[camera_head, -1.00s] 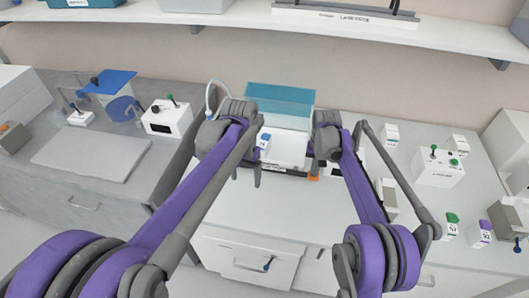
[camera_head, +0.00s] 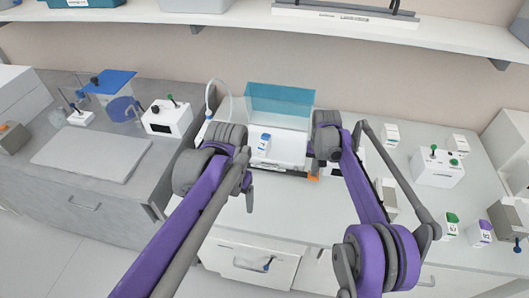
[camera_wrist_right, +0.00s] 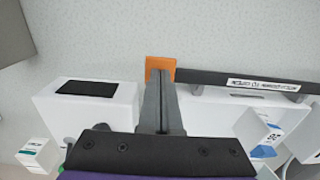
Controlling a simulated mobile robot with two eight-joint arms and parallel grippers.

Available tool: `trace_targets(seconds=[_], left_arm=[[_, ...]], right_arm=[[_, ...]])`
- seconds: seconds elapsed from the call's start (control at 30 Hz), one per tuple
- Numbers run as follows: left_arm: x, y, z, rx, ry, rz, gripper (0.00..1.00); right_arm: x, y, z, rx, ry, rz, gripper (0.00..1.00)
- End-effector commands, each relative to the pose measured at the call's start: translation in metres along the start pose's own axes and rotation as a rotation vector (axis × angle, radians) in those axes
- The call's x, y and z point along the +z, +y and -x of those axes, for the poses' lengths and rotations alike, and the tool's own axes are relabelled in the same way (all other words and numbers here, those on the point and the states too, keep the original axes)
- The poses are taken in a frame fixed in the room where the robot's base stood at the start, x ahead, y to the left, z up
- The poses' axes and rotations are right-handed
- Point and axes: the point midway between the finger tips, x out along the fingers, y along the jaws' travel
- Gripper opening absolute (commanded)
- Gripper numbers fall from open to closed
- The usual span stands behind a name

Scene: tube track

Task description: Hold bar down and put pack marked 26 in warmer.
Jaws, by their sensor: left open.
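The warmer (camera_head: 284,122) is a white box with a clear teal lid raised, at the back middle of the counter. A small white pack with a blue top (camera_head: 264,143) stands in it; it also shows in the right wrist view (camera_wrist_right: 264,150), its number hard to read. A dark bar (camera_wrist_right: 245,84) with an orange end pad (camera_wrist_right: 153,63) runs along the warmer's front. My right gripper (camera_wrist_right: 160,76) is shut with nothing visible between its fingers, its tips at the orange pad. My left gripper (camera_head: 249,194) is open and empty, front left of the warmer, apart from the pack.
White packs with green (camera_head: 451,222) and purple (camera_head: 480,232) tops stand at the right. A white box with a green-topped lever (camera_head: 436,166) is behind them. A grey pad (camera_head: 92,154) lies on the left counter. The counter before the warmer is clear.

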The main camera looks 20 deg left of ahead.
Motion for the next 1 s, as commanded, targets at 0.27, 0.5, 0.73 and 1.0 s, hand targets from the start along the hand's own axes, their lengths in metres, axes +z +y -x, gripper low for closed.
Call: trace_targets(seconds=[0.27, 0.5, 0.73, 1.0], left_arm=[[0.0, 0.0, 0.0, 0.0, 0.0, 0.0, 0.77], [0.0, 0.0, 0.0, 0.0, 0.0, 0.0, 0.77], [0.0, 0.0, 0.0, 0.0, 0.0, 0.0, 0.77], [0.0, 0.0, 0.0, 0.0, 0.0, 0.0, 0.77]], right_arm=[[0.0, 0.0, 0.003, 0.0, 0.0, 0.0, 0.0], [0.0, 0.0, 0.011, 0.0, 0.0, 0.0, 0.0], [0.0, 0.0, 0.018, 0.0, 0.0, 0.0, 0.0], [0.0, 0.0, 0.026, 0.0, 0.0, 0.0, 0.0]])
